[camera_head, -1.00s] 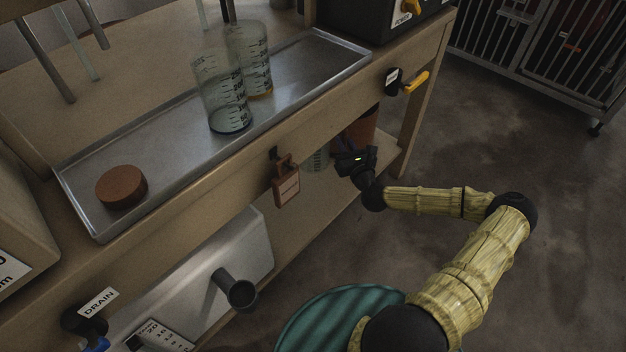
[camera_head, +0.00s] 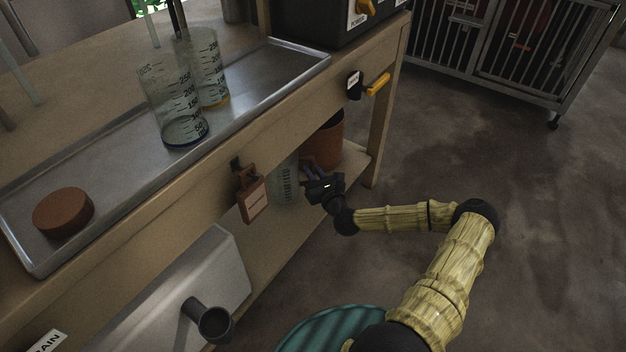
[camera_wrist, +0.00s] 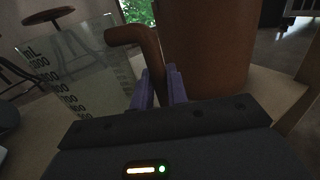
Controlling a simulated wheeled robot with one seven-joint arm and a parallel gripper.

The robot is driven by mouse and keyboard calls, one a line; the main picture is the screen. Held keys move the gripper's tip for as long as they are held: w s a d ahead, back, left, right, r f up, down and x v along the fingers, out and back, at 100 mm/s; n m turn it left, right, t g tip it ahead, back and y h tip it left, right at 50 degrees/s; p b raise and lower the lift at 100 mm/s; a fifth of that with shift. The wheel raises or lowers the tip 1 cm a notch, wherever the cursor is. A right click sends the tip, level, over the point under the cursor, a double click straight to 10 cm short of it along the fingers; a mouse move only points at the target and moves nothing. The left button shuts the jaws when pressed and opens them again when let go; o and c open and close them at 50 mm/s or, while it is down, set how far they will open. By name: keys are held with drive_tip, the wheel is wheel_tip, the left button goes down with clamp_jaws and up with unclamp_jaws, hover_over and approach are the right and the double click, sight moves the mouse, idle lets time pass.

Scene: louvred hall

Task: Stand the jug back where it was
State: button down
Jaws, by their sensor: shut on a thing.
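The jug (camera_head: 285,183) is clear, with dark volume marks and a brown handle. It is under the bench top, over the lower shelf, partly hidden by the bench front and a hanging padlock. My gripper (camera_head: 314,175) reaches in from the right, with its purple fingers at the jug's handle side. In the wrist view the jug (camera_wrist: 85,75) stands roughly upright at left, and my gripper (camera_wrist: 160,88) is shut on its brown handle (camera_wrist: 148,45). I cannot tell whether the jug's base touches the shelf.
A terracotta pot (camera_head: 326,145) stands close behind and right of the jug on the lower shelf (camera_head: 285,226). The brown padlock (camera_head: 251,196) hangs at the bench front. Two graduated beakers and a brown disc (camera_head: 63,212) are on the metal tray (camera_head: 262,84) above. The floor at right is clear.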

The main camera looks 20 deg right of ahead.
drive_tip(key=shift+f+b, duration=0.75)
drive_tip(key=shift+f, duration=0.85)
drive_tip(key=shift+f, duration=0.15)
drive_tip(key=c, duration=1.4)
unclamp_jaws()
drive_tip(key=shift+s+r, duration=0.1)
drive_tip(key=shift+r, duration=0.1)
drive_tip(key=s+p, duration=0.1)
drive_tip(key=s, duration=0.3)
drive_tip(key=s+d+p, duration=0.1)
drive_tip(key=s+p, duration=0.1)
drive_tip(key=s, duration=0.1)
drive_tip(key=s+p, duration=0.1)
drive_tip(key=s, duration=0.3)
drive_tip(key=shift+s+d+f+p, duration=0.15)
drive_tip(key=shift+s+d+p, duration=0.15)
drive_tip(key=shift+s+p, duration=0.1)
